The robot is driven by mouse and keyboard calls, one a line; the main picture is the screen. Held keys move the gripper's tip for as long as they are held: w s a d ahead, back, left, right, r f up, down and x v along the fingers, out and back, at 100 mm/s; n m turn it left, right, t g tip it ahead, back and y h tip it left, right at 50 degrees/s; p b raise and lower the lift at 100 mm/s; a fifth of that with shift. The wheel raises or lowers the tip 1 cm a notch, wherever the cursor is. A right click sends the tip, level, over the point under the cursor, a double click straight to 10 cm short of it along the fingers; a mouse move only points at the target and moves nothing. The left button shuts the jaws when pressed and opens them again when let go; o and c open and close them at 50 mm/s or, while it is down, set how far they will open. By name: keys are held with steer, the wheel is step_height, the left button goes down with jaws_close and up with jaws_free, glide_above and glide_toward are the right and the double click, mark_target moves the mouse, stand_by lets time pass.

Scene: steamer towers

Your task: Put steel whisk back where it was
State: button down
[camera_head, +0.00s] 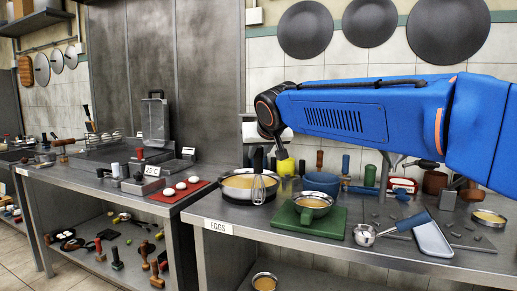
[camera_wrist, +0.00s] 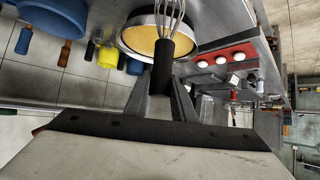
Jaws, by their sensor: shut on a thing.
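The steel whisk (camera_head: 258,188) has a black handle and thin wire loops. It hangs upright, loops down, in front of or over the wide pan of yellow liquid (camera_head: 236,182); I cannot tell whether the wires touch it. In the wrist view, my gripper (camera_wrist: 166,88) is shut on the whisk's black handle (camera_wrist: 163,62), and the loops reach over the pan (camera_wrist: 128,42). My gripper's fingers are hard to make out in the head view.
A steel bowl (camera_head: 313,200) sits on a green board (camera_head: 290,220), right of the whisk. A blue pot (camera_head: 321,182) stands behind. A ladle (camera_head: 364,235) and blue-handled tray (camera_head: 433,240) lie right. A red mat (camera_head: 168,195) with eggs is left, across a gap.

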mark_target(259, 167)
steer(key=shift+f, duration=2.7)
steer(key=c, duration=1.4)
jaws_free()
steer(key=shift+s, duration=0.1)
steer(key=v, duration=1.7)
steer(key=shift+s, duration=0.1)
